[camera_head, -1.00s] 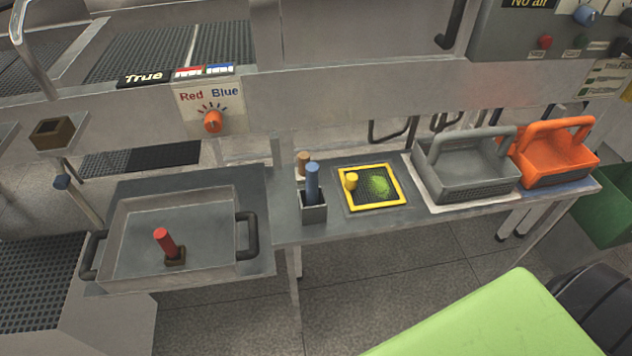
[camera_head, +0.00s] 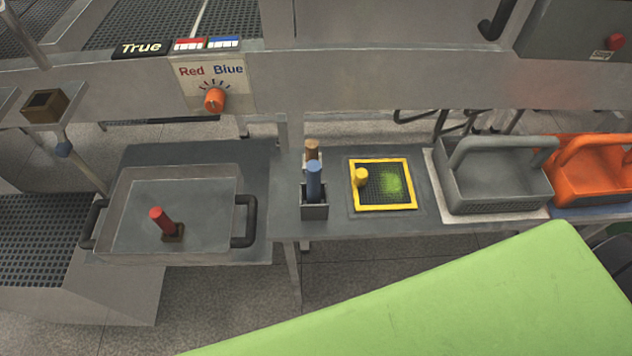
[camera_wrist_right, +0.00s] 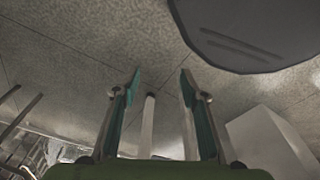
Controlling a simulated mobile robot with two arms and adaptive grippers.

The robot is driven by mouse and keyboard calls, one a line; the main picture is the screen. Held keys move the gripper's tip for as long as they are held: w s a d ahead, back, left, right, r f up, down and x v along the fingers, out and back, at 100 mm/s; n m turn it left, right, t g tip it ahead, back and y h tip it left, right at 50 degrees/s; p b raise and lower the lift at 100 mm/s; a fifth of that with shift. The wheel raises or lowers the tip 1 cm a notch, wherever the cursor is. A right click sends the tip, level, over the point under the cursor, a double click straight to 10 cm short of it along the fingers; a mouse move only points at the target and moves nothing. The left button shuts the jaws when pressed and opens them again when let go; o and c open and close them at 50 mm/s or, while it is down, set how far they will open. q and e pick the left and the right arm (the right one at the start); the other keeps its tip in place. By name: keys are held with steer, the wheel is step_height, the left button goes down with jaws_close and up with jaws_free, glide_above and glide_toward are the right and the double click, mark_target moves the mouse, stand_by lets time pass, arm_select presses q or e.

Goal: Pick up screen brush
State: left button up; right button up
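I cannot tell for certain which item is the screen brush. A yellow-handled piece (camera_head: 360,178) stands on the left part of a yellow-framed screen (camera_head: 384,208), with green powder (camera_head: 391,180) beside it. A blue-handled tool (camera_head: 314,180) stands upright in a small grey holder (camera_head: 314,211), with a brown-handled one (camera_head: 312,148) just behind. A red-handled tool with a brown base (camera_head: 160,220) stands tilted in the metal tray at left. My right gripper (camera_wrist_right: 160,72) is open and empty over the floor in the right wrist view. My left gripper is not in view.
The metal tray (camera_head: 200,243) has dark side handles. A grey basket (camera_head: 495,190) and an orange basket (camera_head: 590,185) stand right of the screen. A machine beam with an orange Red/Blue knob (camera_head: 214,99) runs behind the bench. A dark rounded object (camera_wrist_right: 250,35) shows in the wrist view.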

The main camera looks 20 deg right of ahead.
steer(key=w+a+r+t+p, duration=0.1)
steer(key=w+r, duration=0.3)
steer(key=r, duration=0.8)
steer(key=w+a+r+y+p, duration=0.15)
steer(key=w+r, duration=0.25)
steer(key=r, duration=0.8)
steer(key=w+a+r+t+h+p, duration=0.1)
steer(key=w+r+p, duration=0.15)
steer(key=r, duration=1.05)
steer(key=w+a+r+n+g+y, duration=0.1)
steer(key=w+a+r+n+y, duration=0.3)
steer(key=w+a+r+n, duration=0.65)
step_height(320, 180, up, 12)
steer(key=n+g+h, duration=0.3)
steer(key=n+h, duration=0.1)
steer(key=h, duration=0.1)
glide_above(315, 166)
steer(key=shift+w+r, duration=0.1)
steer(key=shift+r, duration=0.1)
steer(key=shift+d+f, duration=0.1)
step_height(315, 166, down, 8)
steer(key=shift+r, duration=0.1)
steer(key=f+p, duration=0.1)
steer(key=f, duration=0.1)
steer(key=f+p, duration=0.1)
steer(key=f, duration=0.1)
steer(key=shift+a+f, duration=0.2)
steer(key=shift+f, duration=0.6)
